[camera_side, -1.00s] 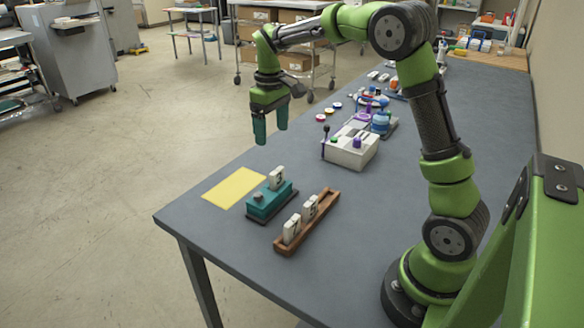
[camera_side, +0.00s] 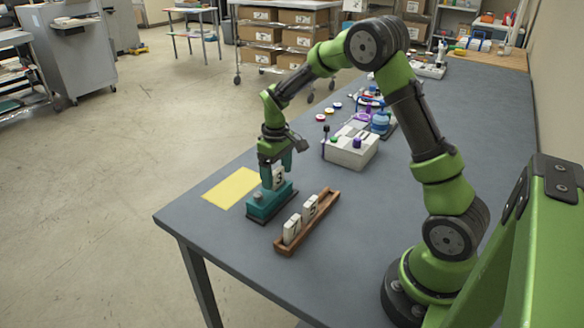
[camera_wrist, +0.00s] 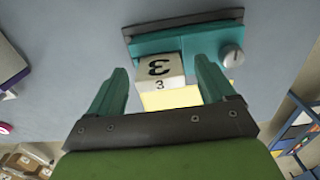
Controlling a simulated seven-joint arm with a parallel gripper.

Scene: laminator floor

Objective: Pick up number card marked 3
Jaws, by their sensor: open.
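The number card marked 3 (camera_wrist: 161,71) is a white block standing in a teal holder (camera_wrist: 200,40) with a dark base and a grey knob. In the side view the card (camera_side: 279,178) stands upright in the teal holder (camera_side: 266,207). My gripper (camera_side: 277,175) is down at the card, its teal fingers at either side. In the wrist view my gripper (camera_wrist: 161,85) is open, with a finger to each side of the card and visible space between. The holder hides the card's lower part.
A wooden rack (camera_side: 320,222) with white cards marked 7 (camera_side: 292,229) and another (camera_side: 310,207) lies right of the holder. A yellow sheet (camera_side: 231,188) lies to the left. A white box with knobs (camera_side: 351,148) stands behind.

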